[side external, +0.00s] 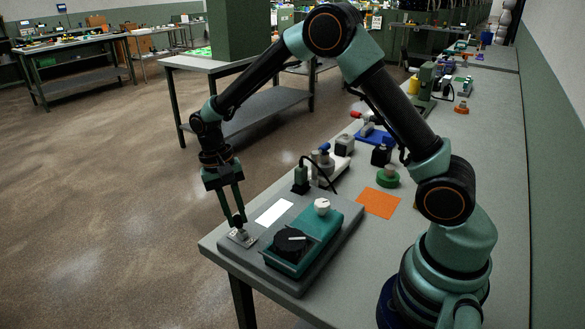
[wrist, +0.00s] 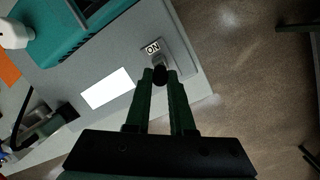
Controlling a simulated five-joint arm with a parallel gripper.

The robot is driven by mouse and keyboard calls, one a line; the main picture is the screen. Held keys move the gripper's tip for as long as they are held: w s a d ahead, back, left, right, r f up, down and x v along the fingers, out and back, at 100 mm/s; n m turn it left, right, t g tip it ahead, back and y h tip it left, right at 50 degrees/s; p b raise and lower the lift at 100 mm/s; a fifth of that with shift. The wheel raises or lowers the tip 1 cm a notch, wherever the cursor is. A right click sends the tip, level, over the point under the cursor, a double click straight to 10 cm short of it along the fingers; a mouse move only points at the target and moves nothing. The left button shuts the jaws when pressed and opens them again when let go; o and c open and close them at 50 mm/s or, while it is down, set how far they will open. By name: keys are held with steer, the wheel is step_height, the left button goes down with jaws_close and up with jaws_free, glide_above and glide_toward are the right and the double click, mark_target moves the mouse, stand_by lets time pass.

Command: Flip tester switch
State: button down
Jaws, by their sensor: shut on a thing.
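The tester switch (wrist: 160,63) is a small dark lever on a light plate at the corner of the grey tester base. The plate carries an "ON" label (wrist: 152,47) in the wrist view. My gripper (wrist: 160,76) is shut on the dark knob of the switch, with its two green fingers on either side. In the side external view my gripper (side external: 239,217) reaches down to the switch plate (side external: 242,238) at the left end of the base. The fingers partly hide the lever, so its exact tilt cannot be told.
The teal tester (side external: 318,240) with a black dial (side external: 289,245) and white knob (side external: 322,206) stands beside the switch. A white card (side external: 274,212) lies on the base. An orange square (side external: 378,203) and a green-based spool (side external: 388,177) are farther along the bench. Open floor lies left.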

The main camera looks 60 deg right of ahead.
steer(key=shift+w+f+g, duration=0.25)
steer(key=shift+w+g, duration=0.4)
steer(key=shift+g, duration=0.45)
steer(key=c, duration=0.8)
jaws_free()
steer(key=shift+r, duration=0.1)
steer(key=shift+v, duration=6)
steer(key=shift+w+a, duration=0.1)
steer(key=shift+w, duration=0.05)
